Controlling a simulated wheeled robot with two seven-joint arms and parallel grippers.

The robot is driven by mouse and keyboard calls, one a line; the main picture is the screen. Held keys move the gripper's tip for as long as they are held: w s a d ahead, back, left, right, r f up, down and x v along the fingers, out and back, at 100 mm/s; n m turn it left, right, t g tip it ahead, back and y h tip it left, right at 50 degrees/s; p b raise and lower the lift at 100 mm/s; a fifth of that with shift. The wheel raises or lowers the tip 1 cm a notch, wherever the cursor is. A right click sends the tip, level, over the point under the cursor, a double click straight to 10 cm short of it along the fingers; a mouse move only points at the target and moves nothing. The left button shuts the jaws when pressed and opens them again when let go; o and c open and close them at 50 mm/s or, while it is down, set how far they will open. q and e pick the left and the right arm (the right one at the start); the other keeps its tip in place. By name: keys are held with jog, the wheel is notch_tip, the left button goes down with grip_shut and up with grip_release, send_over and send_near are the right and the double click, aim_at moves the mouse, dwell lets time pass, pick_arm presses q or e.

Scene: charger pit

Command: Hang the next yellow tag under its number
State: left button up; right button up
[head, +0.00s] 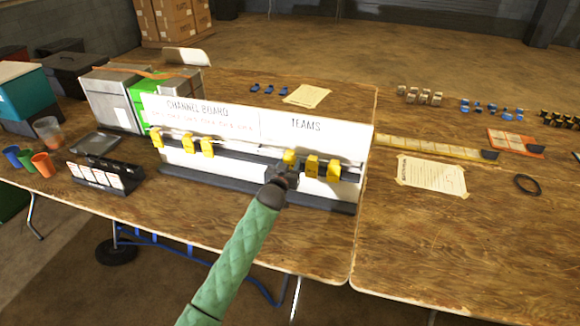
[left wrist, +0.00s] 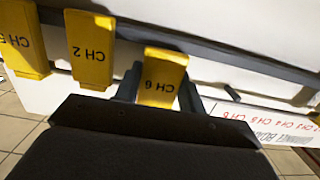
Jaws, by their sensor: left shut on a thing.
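The white board (head: 240,122) reads "CHANNEL BOARD" at left and "TEAMS" at right, with a dark rail across its front. My left gripper (head: 286,170) is at the rail below "TEAMS", shut on a yellow tag (head: 290,157). In the left wrist view this tag reads "CH 6" (left wrist: 160,75), upside down, between the two fingers (left wrist: 160,95). I cannot tell whether it rests on a peg. Two yellow tags (head: 312,165) (head: 333,170) hang just right of it; a "CH 2" tag (left wrist: 90,48) is the nearer. More yellow tags (head: 207,146) hang at the left end. My right gripper is out of view.
A bare dark peg (left wrist: 232,93) shows beside the held tag in the left wrist view. Left of the board stand a card holder (head: 100,178), cups (head: 42,164) and metal boxes (head: 108,98). A paper sheet (head: 432,176) and black ring (head: 527,184) lie on the right table.

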pick_arm(q)
jog(key=p+v, duration=0.3)
jog(key=v, duration=0.6)
jog(key=shift+f, duration=0.45)
dwell(0.4)
